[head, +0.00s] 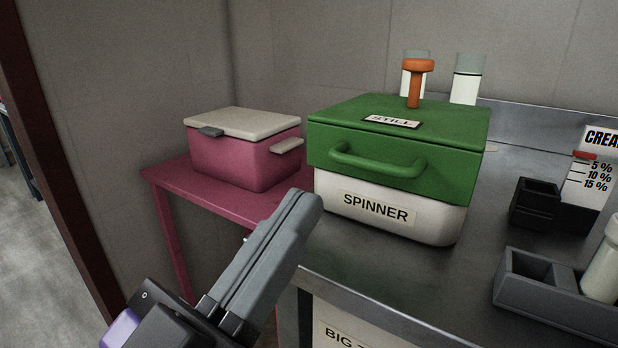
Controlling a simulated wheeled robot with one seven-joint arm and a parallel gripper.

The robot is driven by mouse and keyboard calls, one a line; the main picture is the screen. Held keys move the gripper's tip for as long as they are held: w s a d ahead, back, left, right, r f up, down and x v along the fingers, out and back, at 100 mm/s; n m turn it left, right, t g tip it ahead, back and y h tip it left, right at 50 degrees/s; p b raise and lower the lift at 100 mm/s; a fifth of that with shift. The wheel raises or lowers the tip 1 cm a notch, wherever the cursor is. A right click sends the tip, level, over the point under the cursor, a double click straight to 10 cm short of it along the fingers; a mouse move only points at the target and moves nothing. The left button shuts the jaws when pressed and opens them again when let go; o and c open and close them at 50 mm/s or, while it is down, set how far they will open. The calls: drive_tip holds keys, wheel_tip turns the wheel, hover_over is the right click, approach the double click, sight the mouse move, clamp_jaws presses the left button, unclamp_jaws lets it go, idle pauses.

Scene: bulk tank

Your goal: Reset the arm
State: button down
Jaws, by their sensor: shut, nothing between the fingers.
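My gripper (308,203) shows in the head view at the lower middle. Its two long grey fingers lie together, shut and empty, pointing up and to the right. The fingertips appear in front of the gap between the pink box and the spinner, apart from both as far as I can tell. The rest of my arm runs out of the picture at the bottom left.
The white spinner (450,224) with its closed green lid (470,160) stands on the metal counter (360,278). A pink box (225,162) sits on a pink table (172,182) at left. A grey divided holder (545,307) and a small black bin (534,203) stand at right.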

drive_tip(key=w+a+f+n+t+y, duration=0.2)
drive_tip(key=a+n+t+y, duration=0.1)
drive_tip(key=a+n+y, duration=0.3)
drive_tip(key=w+a+f+n+t+y, duration=0.2)
drive_tip(key=a+n+y, duration=0.2)
drive_tip(key=n+y, duration=0.4)
wheel_tip(320, 180, down, 15)
drive_tip(key=s+d+n+g+y, duration=0.2)
drive_tip(key=d+n+g+y, duration=0.15)
drive_tip(key=y, duration=0.55)
drive_tip(key=s+d+f+m+g+h, duration=0.3)
drive_tip(key=s+d+f+m+h, duration=0.2)
drive_tip(key=s+d+f, duration=0.6)
drive_tip(key=s+d+f+m+g+h, duration=0.2)
drive_tip(key=s+d+f+m+h, duration=0.35)
drive_tip(key=s+d, duration=0.9)
wheel_tip(320, 180, up, 30)
drive_tip(key=w+d+y+p, duration=0.1)
drive_tip(key=w+p, duration=0.1)
drive_tip(key=p, duration=2.9)
